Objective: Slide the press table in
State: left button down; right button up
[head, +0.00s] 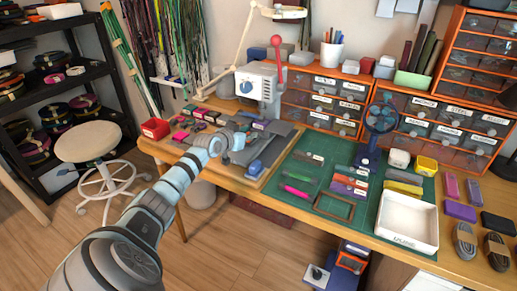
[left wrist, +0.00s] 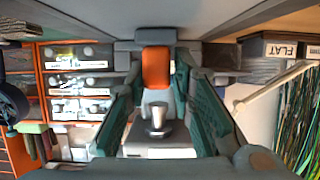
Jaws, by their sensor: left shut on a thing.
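The press (head: 258,82) is a pale grey machine with a blue dial and a red lever, standing at the back of its wooden board. The press table (head: 284,132) looks like the grey flat part in front of it, partly hidden by my gripper. My left gripper (head: 238,143) is low in front of the press. In the left wrist view its green-padded fingers are closed about an orange block (left wrist: 156,68), which seems to be the press table's handle. A grey metal post (left wrist: 158,120) shows between the fingers. My right gripper is out of view.
Small coloured items (head: 195,122) lie left of the press. A green cutting mat (head: 308,146) with coloured packs and a white tray (head: 407,222) lies to the right. A blue stand (head: 380,120) rises behind the mat. Orange drawer units (head: 320,98) line the back.

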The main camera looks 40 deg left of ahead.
pick_arm(q)
jog(key=shift+d+f, duration=0.1)
jog(key=shift+d, duration=0.05)
jog(key=c, duration=1.6)
grip_release()
jog(key=shift+w, duration=0.1)
jog(key=shift+o, duration=0.6)
jog(key=shift+w+d, duration=0.1)
jog(key=shift+d, duration=0.05)
jog(key=shift+s+a, duration=0.2)
jog(key=shift+s, duration=0.1)
jog(key=v, duration=0.6)
jog(key=shift+s+d+r, duration=0.3)
jog(key=shift+s+r, duration=0.05)
jog(key=shift+r, duration=0.05)
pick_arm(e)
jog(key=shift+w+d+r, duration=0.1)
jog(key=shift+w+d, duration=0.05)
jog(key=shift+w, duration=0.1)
pick_arm(q)
jog(key=shift+f, duration=0.1)
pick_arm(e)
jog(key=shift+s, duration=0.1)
